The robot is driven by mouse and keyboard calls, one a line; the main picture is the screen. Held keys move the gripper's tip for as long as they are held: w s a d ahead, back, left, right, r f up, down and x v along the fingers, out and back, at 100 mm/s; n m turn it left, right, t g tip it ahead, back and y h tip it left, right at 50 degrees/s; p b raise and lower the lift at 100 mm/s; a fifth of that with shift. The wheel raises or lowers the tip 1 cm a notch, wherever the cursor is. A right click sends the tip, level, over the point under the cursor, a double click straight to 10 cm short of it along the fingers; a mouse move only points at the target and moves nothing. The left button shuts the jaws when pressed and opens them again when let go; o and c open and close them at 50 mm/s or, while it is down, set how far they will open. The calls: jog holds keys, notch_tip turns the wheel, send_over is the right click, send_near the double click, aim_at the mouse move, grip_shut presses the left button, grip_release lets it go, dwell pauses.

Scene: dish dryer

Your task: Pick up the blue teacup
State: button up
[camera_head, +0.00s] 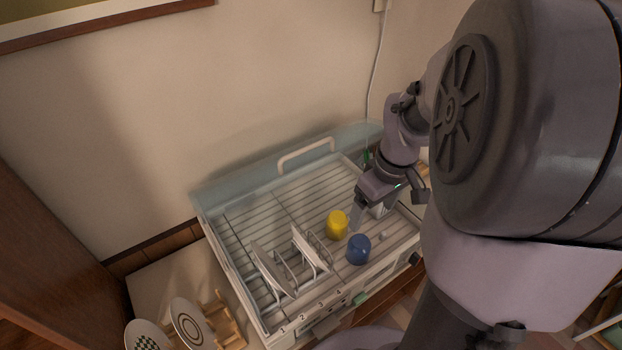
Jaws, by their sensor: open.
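The blue teacup (358,250) stands on the rack of the dish dryer (262,213), near its front right. It appears upside down. My gripper (366,222) hangs just above and behind it, pointing down, and looks apart from the cup. Its jaws are open and nothing shows between them. The far finger is partly hidden by the gripper body. A yellow cup (337,225) stands on the rack to the left of my gripper and behind the blue teacup.
Two white plates (310,250) stand in the wire holders left of the cups. A handle (306,152) rises at the dryer's back. Patterned plates (188,325) stand in a wooden rack at lower left. The rack's back left is bare.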

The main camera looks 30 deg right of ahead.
aim_at(361, 242)
jog(key=f+b, duration=0.1)
jog(key=f, duration=0.3)
jog(key=w+f+b, duration=0.1)
jog(key=f+b, duration=0.1)
jog(key=f, duration=0.1)
jog(key=f+b, duration=0.1)
jog(key=f, duration=0.3)
jog(key=shift+w+f, duration=0.2)
jog(key=shift+f, duration=0.15)
notch_tip(361, 242, down, 4)
jog(key=b, duration=0.3)
jog(key=shift+a+f, duration=0.15)
jog(key=shift+f, duration=0.1)
jog(key=shift+w+f, duration=0.1)
jog(key=shift+f, duration=0.2)
jog(key=shift+r, duration=0.15)
jog(key=shift+c, duration=0.2)
jog(key=c, duration=1.5)
